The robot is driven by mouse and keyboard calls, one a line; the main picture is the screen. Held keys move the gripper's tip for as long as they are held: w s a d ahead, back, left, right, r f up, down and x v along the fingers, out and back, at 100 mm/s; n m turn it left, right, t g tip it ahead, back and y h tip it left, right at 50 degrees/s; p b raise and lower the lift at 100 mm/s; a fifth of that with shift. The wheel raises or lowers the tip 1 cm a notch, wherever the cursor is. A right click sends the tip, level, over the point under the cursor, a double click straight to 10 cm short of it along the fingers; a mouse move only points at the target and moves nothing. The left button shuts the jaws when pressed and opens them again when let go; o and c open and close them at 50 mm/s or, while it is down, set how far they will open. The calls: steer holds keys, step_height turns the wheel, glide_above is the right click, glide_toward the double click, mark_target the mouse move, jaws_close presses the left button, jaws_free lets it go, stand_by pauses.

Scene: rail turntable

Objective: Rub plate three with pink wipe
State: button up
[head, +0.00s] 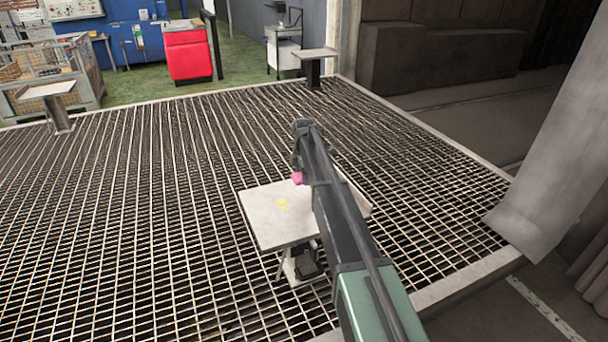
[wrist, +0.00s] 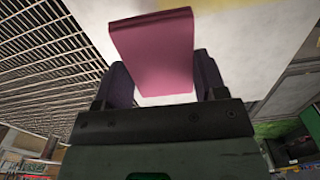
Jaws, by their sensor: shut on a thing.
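My gripper (head: 297,165) is shut on the pink wipe (head: 297,177), which shows as a thick pink block (wrist: 155,50) between both fingers in the wrist view. A pale square plate (head: 262,228) on a stand lies below and around the wipe, with a yellow smear (head: 282,204) left of centre. The wipe is to the upper right of the smear in the head view. My arm hides the plate's right part. I cannot tell whether the wipe touches the plate. No number is readable on any plate, so I cannot tell which is plate three.
Similar plates on posts stand at the far left (head: 47,90) and far back (head: 315,53) of the grating floor (head: 130,200). A red cabinet (head: 188,52) and a small trolley (head: 284,45) stand beyond the grating. A grey hanging sheet (head: 560,160) is at the right.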

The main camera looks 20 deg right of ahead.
step_height(320, 180, up, 3)
steer(key=p, duration=0.3)
stand_by(0.4)
